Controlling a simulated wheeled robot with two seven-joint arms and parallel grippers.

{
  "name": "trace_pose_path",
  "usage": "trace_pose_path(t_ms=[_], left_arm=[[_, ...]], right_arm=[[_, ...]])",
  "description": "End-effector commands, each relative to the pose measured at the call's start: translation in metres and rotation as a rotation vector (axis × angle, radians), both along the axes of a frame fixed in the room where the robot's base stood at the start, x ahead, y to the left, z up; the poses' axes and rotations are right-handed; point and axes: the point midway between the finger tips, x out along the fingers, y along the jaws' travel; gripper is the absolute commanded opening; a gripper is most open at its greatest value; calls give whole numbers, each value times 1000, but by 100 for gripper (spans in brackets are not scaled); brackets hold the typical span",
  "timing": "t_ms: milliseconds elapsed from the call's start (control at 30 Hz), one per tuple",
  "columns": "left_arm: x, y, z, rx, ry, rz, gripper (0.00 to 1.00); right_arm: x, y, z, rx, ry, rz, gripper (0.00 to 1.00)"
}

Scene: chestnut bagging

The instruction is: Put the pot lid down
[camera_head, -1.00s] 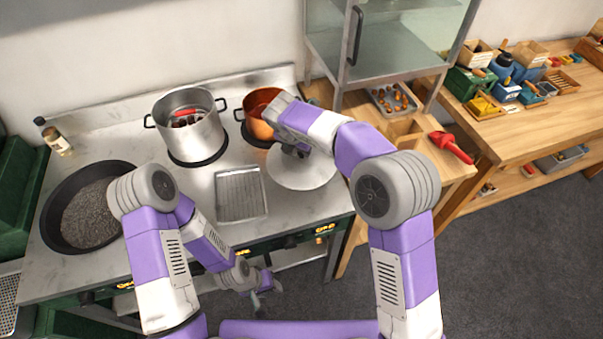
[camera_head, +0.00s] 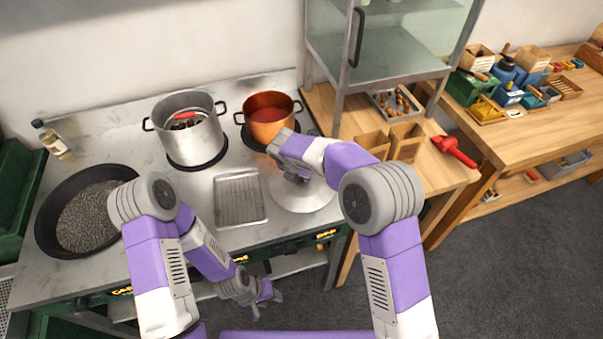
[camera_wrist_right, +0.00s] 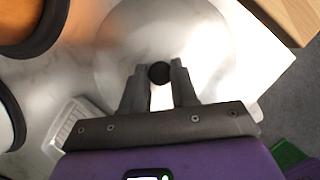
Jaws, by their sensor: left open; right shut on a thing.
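The pot lid (camera_head: 318,197) is a round pale metal disc at the right end of the steel counter, in front of the copper pot (camera_head: 268,118). In the right wrist view the lid (camera_wrist_right: 200,40) has a dark round knob (camera_wrist_right: 159,72). My right gripper (camera_wrist_right: 161,78) is shut on this knob, and it is over the lid in the head view (camera_head: 300,174). The lid lies flat at or just above the counter; I cannot tell whether it touches. My left gripper (camera_head: 263,300) is open and empty, low in front of the counter's edge.
A silver pot (camera_head: 188,145) with tongs stands left of the copper pot. A steel tray (camera_head: 240,221) lies left of the lid. A dark pan (camera_head: 62,190) of grey grains is far left. A wooden table with boxes (camera_head: 405,142) adjoins on the right.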

Motion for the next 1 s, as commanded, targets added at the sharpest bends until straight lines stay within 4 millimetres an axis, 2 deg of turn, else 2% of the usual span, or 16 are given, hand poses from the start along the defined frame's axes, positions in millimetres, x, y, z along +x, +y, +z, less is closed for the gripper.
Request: trace_pose_path(t_ms=[33,67,200,567,667,1000], left_arm=[[0,0,-1,0,0,0,43],[0,0,-1,0,0,0,43],[0,0,0,0,0,0,43],[0,0,1,0,0,0,43],[0,0,4,0,0,0,43],[0,0,17,0,0,0,43]], right_arm=[[0,0,-2,0,0,0,0],[0,0,-2,-1,1,1,31],[0,0,-2,-1,0,0,52],[0,1,3,1,-1,-1,54],[-4,3,15,2,-1,1,54],[-29,15,82,1,-2,2,54]])
